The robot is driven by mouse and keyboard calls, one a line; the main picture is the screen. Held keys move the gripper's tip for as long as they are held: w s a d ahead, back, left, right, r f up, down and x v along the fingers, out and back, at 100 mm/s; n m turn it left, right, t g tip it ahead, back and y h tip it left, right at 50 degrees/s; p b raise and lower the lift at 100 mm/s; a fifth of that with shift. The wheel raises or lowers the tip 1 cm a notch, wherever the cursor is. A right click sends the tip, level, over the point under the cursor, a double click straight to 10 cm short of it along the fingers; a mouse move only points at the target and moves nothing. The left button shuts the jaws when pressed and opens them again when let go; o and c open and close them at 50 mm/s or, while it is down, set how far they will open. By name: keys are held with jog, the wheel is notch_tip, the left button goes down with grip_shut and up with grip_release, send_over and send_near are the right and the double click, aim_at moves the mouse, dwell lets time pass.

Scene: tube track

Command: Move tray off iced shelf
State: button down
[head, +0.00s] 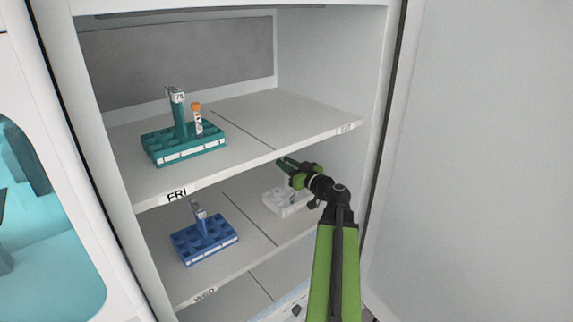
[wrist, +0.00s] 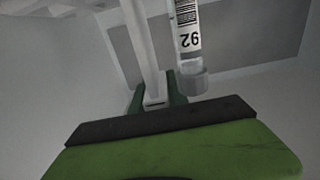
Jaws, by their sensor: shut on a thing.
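A white tray (head: 287,203) is in the right half of the middle shelf, partly hidden by my arm. My gripper (head: 287,164) reaches in from the right, just above it. In the wrist view, my dark green gripper fingers (wrist: 156,97) are shut on a pale upright handle (wrist: 142,45) of the white tray. No ice shows clearly on that shelf.
A teal rack (head: 185,150) with an orange-capped tube sits on the top shelf, above a FRI label. A blue rack (head: 204,243) stands left of the white tray on the middle shelf (head: 240,257). The open door (head: 480,150) stands at the right.

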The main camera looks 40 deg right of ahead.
jog(key=shift+f, duration=0.1)
jog(key=c, duration=1.2)
grip_release()
